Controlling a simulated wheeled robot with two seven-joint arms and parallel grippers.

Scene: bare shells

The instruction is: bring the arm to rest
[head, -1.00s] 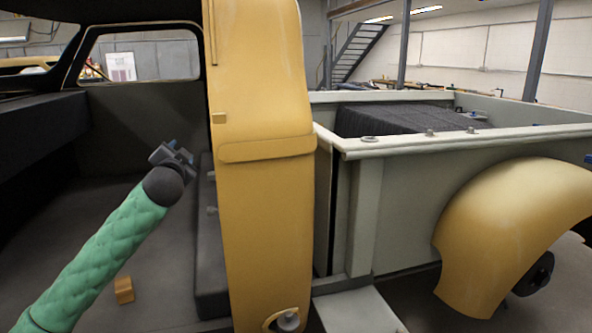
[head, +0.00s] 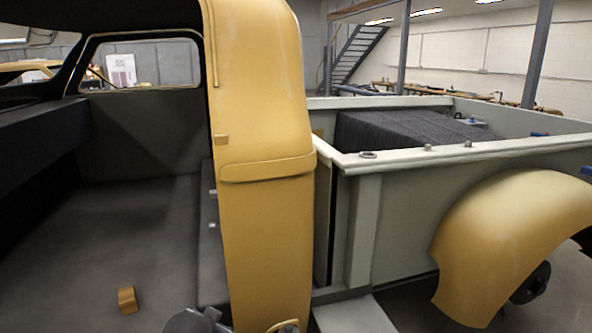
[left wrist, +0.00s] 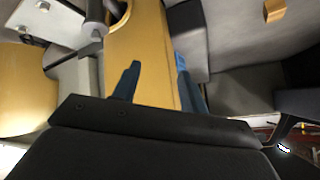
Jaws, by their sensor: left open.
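My left gripper (left wrist: 158,82) shows in the left wrist view with its two dark blue fingers spread apart. Nothing is held between them; a yellow body panel (left wrist: 150,45) lies beyond the fingers. In the head view only a dark grey part of my left arm's end (head: 190,321) shows at the bottom edge, beside the foot of the yellow pillar; the fingers cannot be made out there. My right gripper is in neither view.
A yellow pillar (head: 262,200) stands between the dark cab floor (head: 75,255) and a pale truck bed (head: 400,205). A yellow fender (head: 510,235) is at right. A small orange block (head: 127,300) lies on the cab floor. The cab interior is otherwise clear.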

